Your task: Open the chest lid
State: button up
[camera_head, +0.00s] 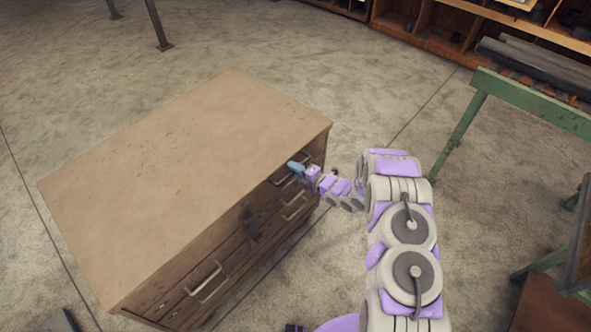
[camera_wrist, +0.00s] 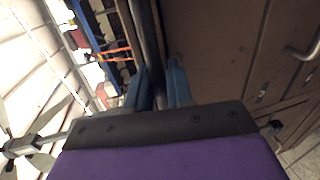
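The chest (camera_head: 180,170) is a brown wooden box with a flat, lighter lid (camera_head: 185,155). The lid lies flat and closed on it. The chest's front faces right and carries metal handles and a dark latch (camera_head: 251,223). My gripper (camera_head: 295,167) is at the front side, near the far right corner, close under the lid's edge. The chest front (camera_wrist: 215,50) fills the right of that view. I cannot tell whether a finger touches the lid.
A green-legged stand (camera_head: 520,97) with grey pipes (camera_head: 525,68) is at the upper right. Wooden shelves (camera_head: 440,35) line the back. A metal handle (camera_wrist: 305,48) protrudes from the chest front. The concrete floor around the chest is mostly clear.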

jog(key=shift+f, duration=0.1)
grip_shut()
jog(key=shift+s, duration=0.1)
